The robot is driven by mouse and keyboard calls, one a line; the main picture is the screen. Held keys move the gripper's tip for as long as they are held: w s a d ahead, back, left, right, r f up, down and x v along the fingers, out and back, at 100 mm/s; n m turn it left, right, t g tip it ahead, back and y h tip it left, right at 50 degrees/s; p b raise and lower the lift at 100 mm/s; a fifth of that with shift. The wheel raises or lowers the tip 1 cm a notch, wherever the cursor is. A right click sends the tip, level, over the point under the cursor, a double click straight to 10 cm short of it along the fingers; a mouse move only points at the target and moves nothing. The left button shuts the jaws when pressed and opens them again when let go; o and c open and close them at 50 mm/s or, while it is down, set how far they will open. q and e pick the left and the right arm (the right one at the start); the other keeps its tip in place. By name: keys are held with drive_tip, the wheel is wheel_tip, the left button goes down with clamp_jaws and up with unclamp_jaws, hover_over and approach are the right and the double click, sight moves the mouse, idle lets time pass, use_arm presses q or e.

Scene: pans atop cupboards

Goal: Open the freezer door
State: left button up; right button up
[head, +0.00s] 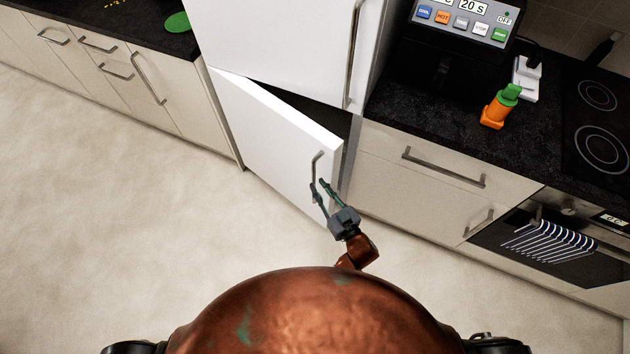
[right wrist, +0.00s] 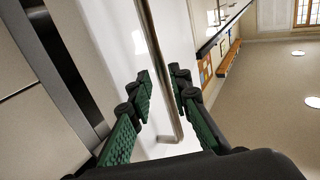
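The white freezer door (head: 265,130) is the lower door of the tall white unit. It stands ajar, its right edge swung out and a dark gap showing above and behind it. Its metal handle (head: 315,165) is upright near that edge. My right gripper (head: 321,186) is at the lower part of the handle. In the right wrist view the handle (right wrist: 158,62) passes between the two green-padded fingers (right wrist: 163,88), which stand apart with some space beside the bar. Whether either finger touches it is unclear. My left gripper is not in view.
The upper white door (head: 285,45) is closed above, with its own long handle (head: 352,55). Drawers (head: 430,185) and an oven (head: 540,240) with a striped towel stand to the right. Open pale floor (head: 120,200) lies in front and to the left.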

drive_tip(key=v, duration=0.8)
drive_tip(key=shift+s+d, duration=0.1)
drive_tip(key=shift+c, duration=0.2)
drive_tip(key=shift+d, duration=0.1)
drive_tip(key=shift+c, duration=0.8)
drive_tip(key=w+d+m, duration=0.1)
drive_tip(key=d+m, duration=0.1)
drive_tip(key=w+d+m, duration=0.1)
drive_tip(key=d+m, duration=0.1)
drive_tip(key=m, duration=0.1)
drive_tip(key=w+d+r+m+h, duration=0.1)
drive_tip(key=w+d+m, duration=0.1)
drive_tip(key=d, duration=0.1)
drive_tip(key=shift+w+r+m+t+b, duration=0.15)
drive_tip(key=shift+m+t+b, duration=0.15)
drive_tip(key=shift+m+b, duration=0.1)
clamp_jaws()
wheel_tip(320, 180, up, 4)
drive_tip(key=m+g+y+p, duration=0.1)
drive_tip(key=m+g+y, duration=0.25)
drive_tip(key=m, duration=0.45)
hover_over(322, 173)
drive_tip(key=s, duration=0.3)
drive_tip(key=shift+t, duration=0.45)
